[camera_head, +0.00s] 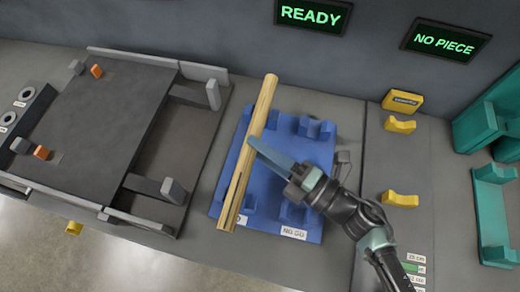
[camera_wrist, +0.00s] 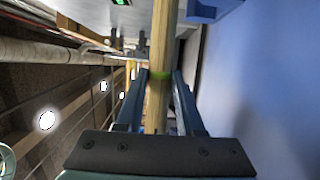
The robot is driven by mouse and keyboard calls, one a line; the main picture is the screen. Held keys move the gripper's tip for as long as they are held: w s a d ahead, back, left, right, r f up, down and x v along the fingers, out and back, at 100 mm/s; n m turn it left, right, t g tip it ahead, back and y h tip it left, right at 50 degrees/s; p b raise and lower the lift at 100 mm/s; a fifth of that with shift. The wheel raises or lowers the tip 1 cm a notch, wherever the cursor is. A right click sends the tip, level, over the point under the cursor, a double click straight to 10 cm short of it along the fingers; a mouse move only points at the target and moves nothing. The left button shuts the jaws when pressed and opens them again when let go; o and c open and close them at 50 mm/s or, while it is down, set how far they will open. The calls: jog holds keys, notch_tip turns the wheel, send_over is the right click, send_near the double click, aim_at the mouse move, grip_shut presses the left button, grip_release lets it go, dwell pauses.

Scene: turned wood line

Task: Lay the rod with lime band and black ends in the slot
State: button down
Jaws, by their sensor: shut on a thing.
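A long pale wooden rod (camera_head: 262,108) is in my gripper (camera_head: 253,143), whose jaws are shut on it near its middle. The rod runs slantwise over the left part of the blue rack (camera_head: 285,160). I cannot tell whether it touches the rack. In the wrist view the rod (camera_wrist: 160,40) passes between the two jaws (camera_wrist: 158,85), and a lime band shows on it there. The band is not clear in the head view. No black ends are discernible; the visible ends look like plain wood. Which place is the slot is unclear.
A grey fixture (camera_head: 105,105) with rails and posts stands left. Two yellow cradles (camera_head: 400,125) (camera_head: 400,199) are right of the rack, with a teal stand (camera_head: 493,210) farther right. Wall screens read READY (camera_head: 312,15) and NO PIECE (camera_head: 445,42). The rack carries a NO GO label (camera_head: 294,233).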

jog(key=shift+s+a+f, duration=0.1)
jog(key=shift+f, duration=0.5)
jog(key=shift+s+a+f, duration=0.1)
jog(key=shift+f, duration=0.45)
jog(key=shift+c, duration=2.2)
grip_release()
jog(key=shift+f, duration=0.1)
jog(key=shift+g, duration=0.3)
notch_tip(320, 180, up, 12)
jog(key=p, duration=0.1)
jog(key=shift+w+d+r, duration=0.25)
jog(key=shift+r, duration=0.15)
